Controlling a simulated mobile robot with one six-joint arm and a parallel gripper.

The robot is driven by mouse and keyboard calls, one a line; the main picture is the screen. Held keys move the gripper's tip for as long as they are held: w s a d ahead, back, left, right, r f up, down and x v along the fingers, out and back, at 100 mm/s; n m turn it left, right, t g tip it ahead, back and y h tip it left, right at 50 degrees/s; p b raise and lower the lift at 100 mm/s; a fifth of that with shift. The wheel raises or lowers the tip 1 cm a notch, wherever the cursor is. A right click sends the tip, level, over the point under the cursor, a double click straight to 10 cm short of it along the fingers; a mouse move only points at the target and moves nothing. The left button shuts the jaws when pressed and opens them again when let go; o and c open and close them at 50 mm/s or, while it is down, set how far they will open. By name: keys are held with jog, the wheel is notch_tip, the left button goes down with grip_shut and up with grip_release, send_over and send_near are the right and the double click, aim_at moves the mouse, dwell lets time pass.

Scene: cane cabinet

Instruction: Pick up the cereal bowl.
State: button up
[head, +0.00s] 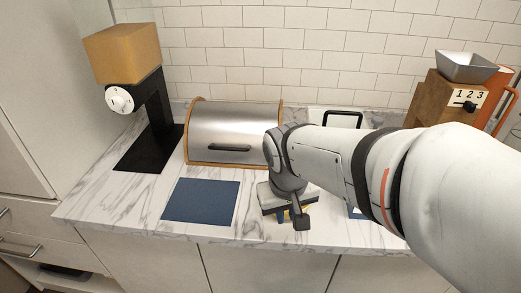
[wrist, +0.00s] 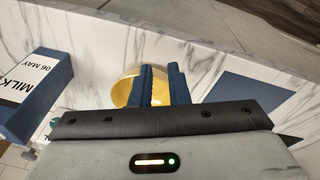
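The cereal bowl is yellow and shows in the wrist view (wrist: 122,92), on the marble counter behind and to the left of my fingers. In the head view it is almost wholly hidden under my arm. My gripper (wrist: 160,86) points down over it with two blue fingers a small gap apart. Yellow bowl surface shows in the gap between them. I cannot tell whether either finger touches the bowl.
A milk carton (wrist: 30,98) stands left in the wrist view. A blue mat (head: 202,201) lies left of my gripper. Behind are a bread box (head: 235,125), a coffee machine (head: 152,95) and a wooden grinder (head: 438,100). The counter's front edge is close.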

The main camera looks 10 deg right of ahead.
jog(key=w+a+f+n+g+h+p, duration=0.1)
jog(key=w+a+h+p, duration=0.1)
jog(key=w, duration=0.3)
jog(key=w+a+f+h+p, duration=0.1)
jog(key=w+a+f, duration=0.1)
jog(key=w, duration=0.4)
jog(key=shift+h, duration=0.3)
jog(key=x, duration=0.2)
jog(key=p+x, duration=0.1)
jog(key=x, duration=0.5)
jog(key=shift+w, duration=0.35)
grip_shut()
